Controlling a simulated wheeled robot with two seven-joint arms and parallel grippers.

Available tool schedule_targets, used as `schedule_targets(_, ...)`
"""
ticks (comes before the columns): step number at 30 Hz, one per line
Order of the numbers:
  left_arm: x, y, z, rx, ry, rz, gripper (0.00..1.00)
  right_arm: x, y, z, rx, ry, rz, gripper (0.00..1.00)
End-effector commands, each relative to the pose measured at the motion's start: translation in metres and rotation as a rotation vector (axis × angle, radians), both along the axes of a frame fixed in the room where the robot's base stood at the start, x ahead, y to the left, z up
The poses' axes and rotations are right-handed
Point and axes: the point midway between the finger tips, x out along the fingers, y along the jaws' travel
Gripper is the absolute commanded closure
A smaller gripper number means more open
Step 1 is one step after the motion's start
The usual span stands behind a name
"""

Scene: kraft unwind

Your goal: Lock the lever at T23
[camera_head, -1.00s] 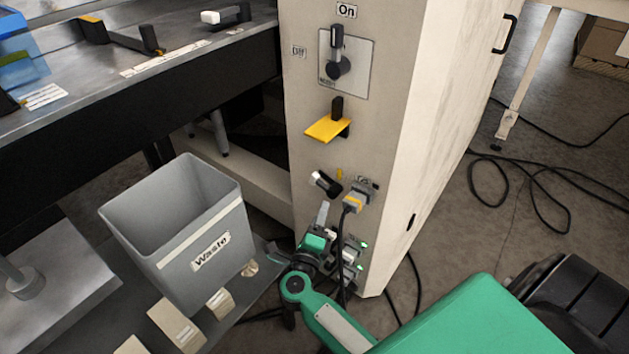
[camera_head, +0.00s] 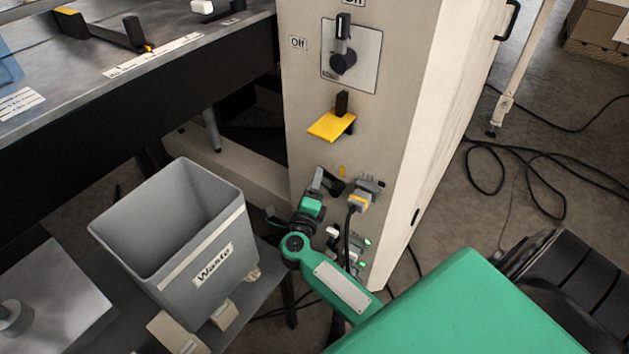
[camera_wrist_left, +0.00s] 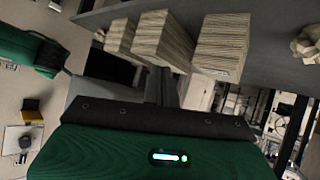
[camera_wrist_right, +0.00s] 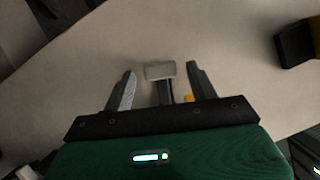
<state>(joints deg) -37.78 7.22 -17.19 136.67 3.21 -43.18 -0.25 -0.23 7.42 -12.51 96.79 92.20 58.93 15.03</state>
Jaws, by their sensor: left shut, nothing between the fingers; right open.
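The lever (camera_head: 334,187) sits low on the front of the beige cabinet, beside a grey plug with a yellow band (camera_head: 359,200). It is black; its pale, blocky end (camera_wrist_right: 160,71) shows in the right wrist view between the fingers. My right gripper (camera_head: 319,180) is open at the lever, with one finger on each side of the end; I cannot tell whether they touch it. The small label near the plug is unreadable. My left gripper (camera_wrist_left: 165,88) is shut and empty in the left wrist view, below a shelf edge with blocks; it is not in the head view.
A grey Waste bin (camera_head: 165,262) stands left of my right gripper. A yellow shelf-like handle (camera_head: 328,126) and a rotary switch (camera_head: 343,62) are above the lever. A black cable (camera_head: 349,235) hangs from the plug. Cables lie on the floor at right.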

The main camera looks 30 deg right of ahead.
Motion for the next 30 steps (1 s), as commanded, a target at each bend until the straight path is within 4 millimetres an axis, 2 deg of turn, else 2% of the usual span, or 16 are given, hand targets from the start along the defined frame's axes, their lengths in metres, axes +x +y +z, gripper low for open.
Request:
schedule_targets(4,0.0004,-0.002,0.0,-0.008,-0.013,-0.001,1.0,0.0084,-0.0085,0.0014,0.0,0.0,0.0,0.42)
schedule_targets(13,0.0005,-0.0023,0.0004,-0.009,-0.016,-0.003,1.0,0.0098,-0.0103,0.0016,0.001,0.001,-0.001,0.42)
schedule_targets(22,0.0004,-0.0023,0.0004,-0.009,-0.016,-0.003,1.0,0.0096,-0.0101,0.0015,0.001,0.001,-0.001,1.0)
schedule_targets(30,0.0028,-0.0034,0.0003,-0.018,-0.038,0.001,1.0,0.0135,-0.0099,0.0008,0.005,-0.008,-0.002,1.0)
